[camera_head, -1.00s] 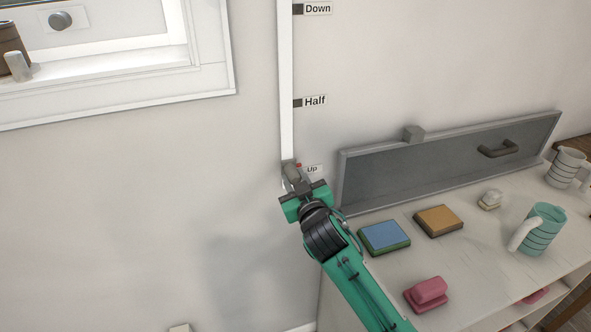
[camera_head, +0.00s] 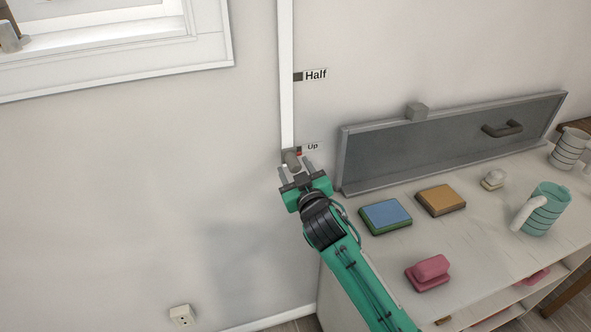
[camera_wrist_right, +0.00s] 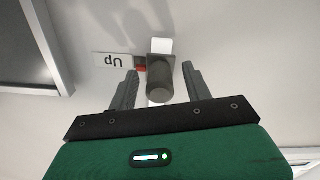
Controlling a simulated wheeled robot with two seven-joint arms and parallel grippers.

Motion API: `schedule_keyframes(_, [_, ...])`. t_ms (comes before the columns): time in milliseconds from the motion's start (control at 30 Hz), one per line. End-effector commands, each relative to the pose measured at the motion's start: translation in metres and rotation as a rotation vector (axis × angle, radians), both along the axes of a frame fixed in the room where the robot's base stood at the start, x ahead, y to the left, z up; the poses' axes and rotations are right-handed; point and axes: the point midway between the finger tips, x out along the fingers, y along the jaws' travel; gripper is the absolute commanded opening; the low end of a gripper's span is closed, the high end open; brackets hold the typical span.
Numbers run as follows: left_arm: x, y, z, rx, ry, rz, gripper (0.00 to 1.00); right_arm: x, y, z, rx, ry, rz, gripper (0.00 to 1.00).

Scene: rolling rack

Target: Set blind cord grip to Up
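The grey cord grip (camera_head: 291,160) sits at the lower end of the white vertical track (camera_head: 287,85) on the wall, level with the "Up" label (camera_head: 312,147) and its small red mark. In the right wrist view the grip (camera_wrist_right: 160,80) is a grey cylinder sticking out from the track, beside the upside-down "Up" label (camera_wrist_right: 111,60). My right gripper (camera_head: 297,171) is open, just in front of the grip. In the wrist view its fingers (camera_wrist_right: 160,88) stand on both sides of the grip, with visible gaps. My left gripper is not in view.
A "Half" label (camera_head: 316,75) is higher on the track. To the right, a shelf top (camera_head: 380,255) holds a blue block (camera_head: 385,215), an orange block (camera_head: 441,199), a pink object (camera_head: 430,271) and a teal mug (camera_head: 546,208). A grey panel (camera_head: 450,145) stands behind them.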

Motion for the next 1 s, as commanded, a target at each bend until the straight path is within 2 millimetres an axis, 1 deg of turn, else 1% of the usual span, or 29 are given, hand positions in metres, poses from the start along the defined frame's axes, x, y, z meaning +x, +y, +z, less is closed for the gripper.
schedule_keyframes(167, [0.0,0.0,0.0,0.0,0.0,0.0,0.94,-0.001,0.0,0.001,0.001,-0.003,0.001,0.5])
schedule_keyframes(267, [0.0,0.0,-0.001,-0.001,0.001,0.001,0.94,-0.007,-0.002,0.001,0.002,-0.002,0.001,0.5])
schedule_keyframes(333, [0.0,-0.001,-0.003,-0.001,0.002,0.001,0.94,-0.016,-0.005,0.001,0.002,-0.003,0.001,0.5])
schedule_keyframes(533, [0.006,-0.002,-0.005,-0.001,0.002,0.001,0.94,-0.053,-0.017,-0.001,0.002,0.0,0.001,0.5])
schedule_keyframes(700, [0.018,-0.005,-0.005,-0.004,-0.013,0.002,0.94,-0.088,-0.028,-0.001,0.002,0.001,0.001,0.5])
schedule_keyframes(800, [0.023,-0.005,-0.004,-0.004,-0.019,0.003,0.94,-0.105,-0.034,-0.001,0.001,0.0,0.001,0.5])
schedule_keyframes(900, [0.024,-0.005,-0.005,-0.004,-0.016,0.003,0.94,-0.118,-0.038,-0.001,0.001,0.001,0.001,0.5])
schedule_keyframes(1000, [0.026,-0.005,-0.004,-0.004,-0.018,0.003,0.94,-0.126,-0.041,0.0,0.001,0.001,0.0,0.5])
